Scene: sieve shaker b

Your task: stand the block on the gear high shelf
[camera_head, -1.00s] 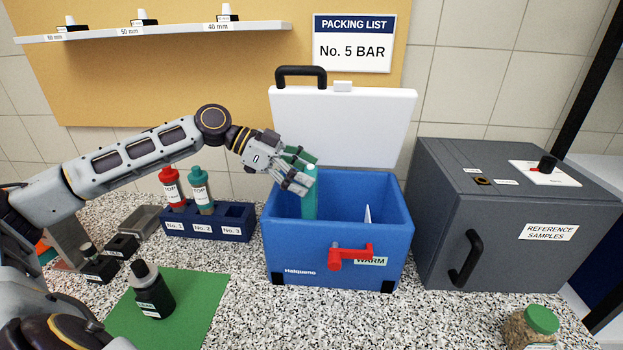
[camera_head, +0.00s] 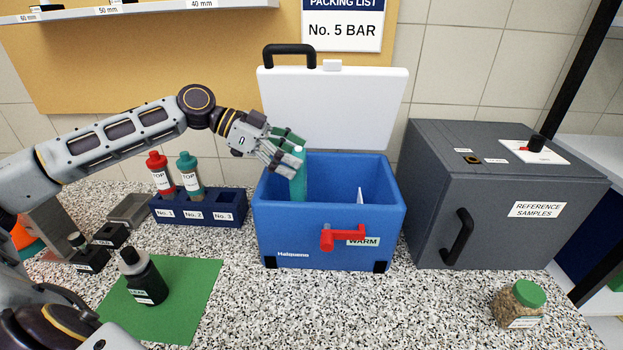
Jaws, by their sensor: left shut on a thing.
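My left gripper (camera_head: 285,152) is above the left part of the open blue cool box (camera_head: 281,230). It is shut on a slim teal block (camera_head: 299,184), held upright with its lower part inside the box. The fingers cover part of it, and the front wall hides its bottom end. I cannot tell whether it touches the box floor. A high wall shelf (camera_head: 130,14) at the upper left carries small dark blocks above 60 mm, 50 mm and 40 mm labels; the top of the view cuts them off. My right gripper is not in view.
The white lid (camera_head: 335,107) stands open behind the box. A navy rack (camera_head: 200,209) holds a red bottle (camera_head: 160,174) and a teal bottle (camera_head: 189,176). A dark bottle (camera_head: 143,277) stands on a green mat (camera_head: 195,290). A grey cabinet (camera_head: 430,200) stands right; the front counter centre is clear.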

